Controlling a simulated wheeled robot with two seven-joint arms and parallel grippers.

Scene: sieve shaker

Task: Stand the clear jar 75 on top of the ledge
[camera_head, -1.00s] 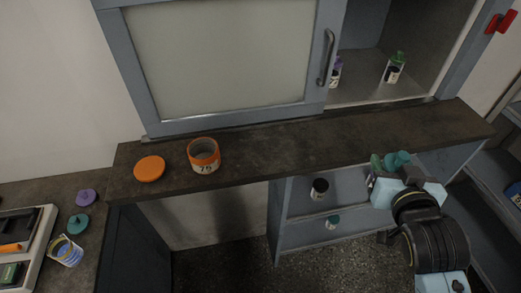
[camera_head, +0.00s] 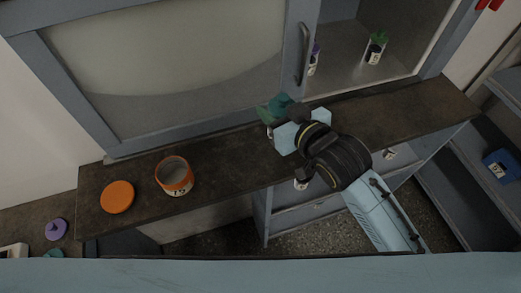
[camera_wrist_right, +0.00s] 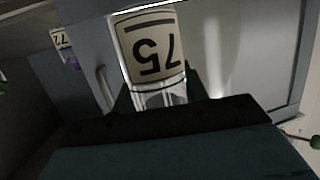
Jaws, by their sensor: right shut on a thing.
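The clear jar 75 (camera_wrist_right: 152,48) has a white label, whose digits read upside down in the right wrist view. My right gripper (camera_head: 276,108) is shut on it, with a dark green finger on each side of the jar. In the head view, the gripper hides most of the jar and is over the back part of the dark ledge (camera_head: 225,163), in front of the cabinet. I cannot tell whether the jar touches the ledge. My left gripper is not in view.
An orange-rimmed open jar (camera_head: 174,176) and an orange lid (camera_head: 117,197) are on the ledge's left part. The sliding cabinet door (camera_head: 180,60) rises behind. A green-topped jar (camera_head: 375,48) stands inside the cabinet. The ledge right of the gripper is clear.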

